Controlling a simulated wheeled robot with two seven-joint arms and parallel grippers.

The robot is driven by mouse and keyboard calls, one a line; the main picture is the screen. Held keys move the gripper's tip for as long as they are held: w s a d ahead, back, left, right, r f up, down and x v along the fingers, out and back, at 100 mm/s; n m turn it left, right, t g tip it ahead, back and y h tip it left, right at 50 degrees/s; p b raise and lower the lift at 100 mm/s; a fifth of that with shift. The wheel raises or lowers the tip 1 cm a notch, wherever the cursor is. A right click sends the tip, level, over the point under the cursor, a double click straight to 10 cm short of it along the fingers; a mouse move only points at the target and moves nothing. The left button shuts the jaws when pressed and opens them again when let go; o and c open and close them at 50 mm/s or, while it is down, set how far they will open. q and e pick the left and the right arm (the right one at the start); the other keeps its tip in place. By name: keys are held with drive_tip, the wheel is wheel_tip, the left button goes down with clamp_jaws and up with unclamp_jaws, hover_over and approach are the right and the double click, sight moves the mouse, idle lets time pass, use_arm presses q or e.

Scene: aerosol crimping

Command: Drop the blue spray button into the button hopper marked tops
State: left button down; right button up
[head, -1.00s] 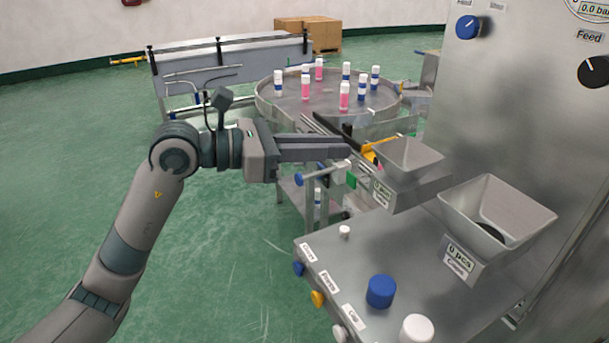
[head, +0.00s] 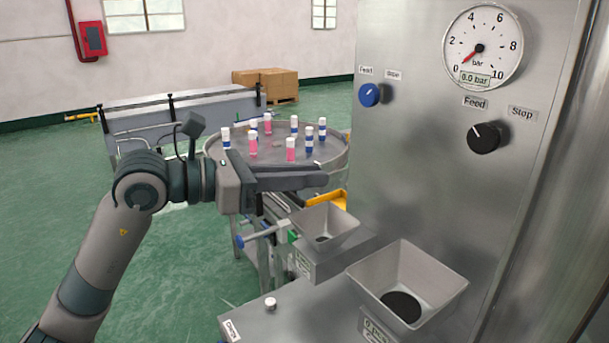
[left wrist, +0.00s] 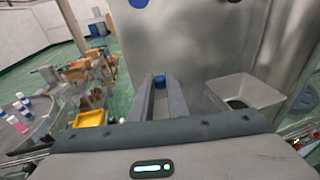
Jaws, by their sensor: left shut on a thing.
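My left gripper (head: 322,180) comes in from the left, raised, with its fingertips just above the smaller, farther hopper (head: 325,222) in the head view. In the left wrist view its fingers (left wrist: 160,88) are closed on the blue spray button (left wrist: 159,79), a small blue piece at the tips. The fingers hide the button in the head view. The smaller hopper is a grey open funnel with a dark hole. A larger hopper (head: 408,262) stands nearer, at the right, and shows no pieces inside. The hopper label words are too small to read now. My right gripper is out of view.
A tall steel machine panel (head: 420,170) with a gauge and knobs rises behind and right of the hoppers. A small white piece (head: 270,303) stands on the steel table (head: 300,315). A round turntable (head: 215,150) with several bottles is behind my left arm.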

use_arm(q)
drive_tip(key=shift+f, duration=0.2)
drive_tip(key=shift+f+b, duration=2.05)
drive_tip(key=shift+f, duration=1.75)
drive_tip(key=c, duration=1.6)
unclamp_jaws()
drive_tip(key=shift+c, duration=0.2)
drive_tip(key=shift+r, duration=0.1)
drive_tip(key=shift+r+p, duration=0.6)
drive_tip(key=shift+r, duration=0.85)
drive_tip(key=shift+s+a, duration=0.1)
